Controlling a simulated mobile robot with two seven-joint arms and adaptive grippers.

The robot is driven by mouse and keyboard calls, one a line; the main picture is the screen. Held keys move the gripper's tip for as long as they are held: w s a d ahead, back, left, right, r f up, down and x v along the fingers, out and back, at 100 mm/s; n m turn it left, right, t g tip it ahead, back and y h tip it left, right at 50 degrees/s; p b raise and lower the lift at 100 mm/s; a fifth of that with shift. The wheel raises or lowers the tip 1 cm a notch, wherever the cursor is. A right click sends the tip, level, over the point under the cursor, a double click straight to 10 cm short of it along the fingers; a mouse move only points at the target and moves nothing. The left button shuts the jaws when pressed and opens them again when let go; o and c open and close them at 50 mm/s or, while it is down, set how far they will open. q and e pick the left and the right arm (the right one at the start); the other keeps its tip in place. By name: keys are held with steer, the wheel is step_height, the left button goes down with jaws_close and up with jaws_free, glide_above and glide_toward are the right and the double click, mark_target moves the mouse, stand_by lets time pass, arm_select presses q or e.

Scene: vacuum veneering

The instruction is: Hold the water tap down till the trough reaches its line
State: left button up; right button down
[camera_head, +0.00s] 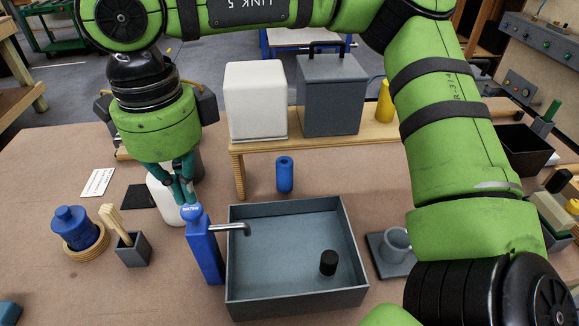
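The blue water tap (206,252) stands upright at the left side of the grey trough (350,290). Its blue top carries a "WATER" label, and its metal spout reaches over the trough's left wall. My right gripper (187,198) comes from above, with its teal fingers close together, seemingly shut, at the tap's top. I cannot tell whether it presses the top down. The trough floor looks blue-grey; I cannot make out a water level or a line. A black cylinder (328,262) stands inside the trough. My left gripper is not in view.
A wooden shelf (350,138) behind the trough carries a white block (256,100) and a grey box (332,95). A blue cylinder (285,174) stands before it. Left are a grey holder (133,250) and a blue jar (73,226). A grey cup (395,245) stands right.

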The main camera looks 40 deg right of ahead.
steer(key=shift+r+p, duration=1.55)
steer(key=shift+r, duration=1.35)
